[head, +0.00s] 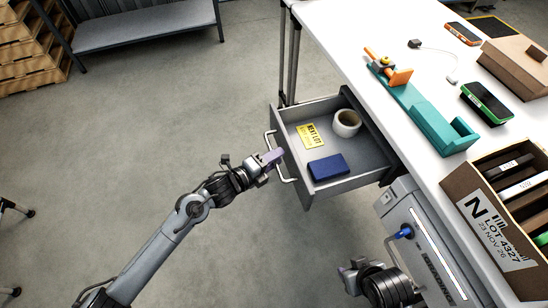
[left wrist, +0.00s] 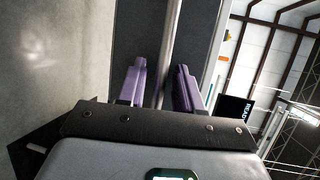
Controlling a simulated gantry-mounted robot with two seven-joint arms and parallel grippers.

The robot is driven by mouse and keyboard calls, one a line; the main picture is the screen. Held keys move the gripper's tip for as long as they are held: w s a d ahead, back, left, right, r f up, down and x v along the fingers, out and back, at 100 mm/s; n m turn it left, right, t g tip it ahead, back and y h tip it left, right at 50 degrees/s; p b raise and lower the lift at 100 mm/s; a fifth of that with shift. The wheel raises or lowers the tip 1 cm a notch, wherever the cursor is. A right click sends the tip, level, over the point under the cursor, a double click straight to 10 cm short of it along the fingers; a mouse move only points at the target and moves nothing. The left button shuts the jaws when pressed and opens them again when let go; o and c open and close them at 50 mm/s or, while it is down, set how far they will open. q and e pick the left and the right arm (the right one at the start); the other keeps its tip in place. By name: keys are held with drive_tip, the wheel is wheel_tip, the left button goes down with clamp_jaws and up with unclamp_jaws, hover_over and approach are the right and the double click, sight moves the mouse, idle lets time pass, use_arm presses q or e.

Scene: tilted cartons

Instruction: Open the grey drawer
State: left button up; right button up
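The grey drawer (head: 292,150) under the white table is pulled out, with its inside in view. Its pale bar handle (head: 288,180) is on the front face. My left gripper (head: 273,157) is at the middle of the handle. In the left wrist view, the handle bar (left wrist: 171,30) runs between the two purple fingers of my left gripper (left wrist: 160,85). The fingers stand apart, with a gap visible beside the bar. My right gripper (head: 352,274) is at the bottom, away from the drawer; its finger opening is unclear.
The drawer holds a tape roll (head: 346,123), a yellow card (head: 310,136) and a blue box (head: 328,168). The white table (head: 400,40) carries a teal fixture (head: 428,115), phones and a carton (head: 490,215). A grey cabinet (head: 420,245) stands below. Floor left of the drawer is clear.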

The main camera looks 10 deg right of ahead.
idle(0.3)
use_arm(q)
drive_tip(key=p+v, duration=0.3)
drive_tip(key=v, duration=0.8)
drive_tip(key=shift+p, duration=0.35)
drive_tip(key=shift+d, duration=0.1)
